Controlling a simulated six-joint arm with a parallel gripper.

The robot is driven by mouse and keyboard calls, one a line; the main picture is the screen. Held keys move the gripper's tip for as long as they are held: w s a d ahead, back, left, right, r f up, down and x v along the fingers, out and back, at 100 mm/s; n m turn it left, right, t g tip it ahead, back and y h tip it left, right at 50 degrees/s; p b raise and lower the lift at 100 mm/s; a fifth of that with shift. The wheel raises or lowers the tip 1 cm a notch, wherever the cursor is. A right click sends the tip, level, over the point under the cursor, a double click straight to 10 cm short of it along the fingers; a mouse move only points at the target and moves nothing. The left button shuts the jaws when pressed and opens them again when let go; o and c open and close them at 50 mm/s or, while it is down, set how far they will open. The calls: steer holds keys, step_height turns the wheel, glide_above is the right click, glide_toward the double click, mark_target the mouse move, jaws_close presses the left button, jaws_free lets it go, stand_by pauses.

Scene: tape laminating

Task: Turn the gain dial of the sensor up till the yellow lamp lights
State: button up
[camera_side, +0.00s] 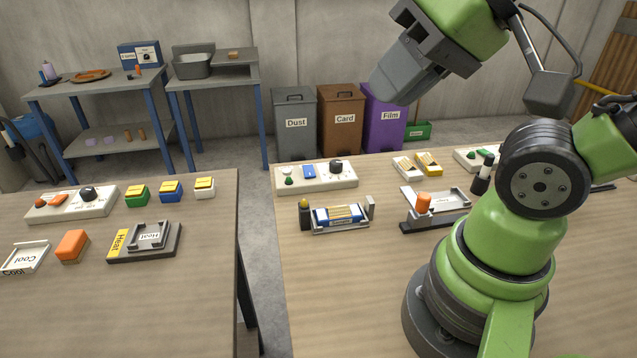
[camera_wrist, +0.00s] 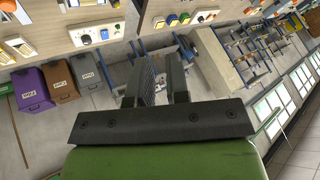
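A grey post (camera_side: 371,204) stands at the holder's other end. I cannot tell for sure which part is the sensor, its dial or its lamp, or whether a lamp is lit.
The left bench holds another white panel (camera_side: 80,210), coloured blocks and Heat (camera_side: 145,250) and Cool (camera_side: 25,258) pieces. A tray fixture (camera_side: 452,202) stands right of the roll. Bins (camera_side: 341,118) stand behind. The bench's front left is clear.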

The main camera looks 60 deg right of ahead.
steer(key=o, duration=0.3)
steer(key=shift+w+d+r, duration=0.15)
steer(key=shift+w, duration=0.2)
steer(key=o, duration=0.4)
steer(key=w+d+r+g+h, duration=0.1)
steer(key=w+d, duration=0.2)
steer(key=w, duration=0.3)
steer(key=shift+w+m+g, duration=0.3)
steer(key=m+g+h, duration=0.1)
steer(key=m+g, duration=0.1)
steer(key=g, duration=0.4)
glide_above(336, 162)
step_height(336, 162, down, 20)
step_height(336, 162, down, 10)
steer(key=shift+r, duration=0.25)
steer(key=c, duration=0.9)
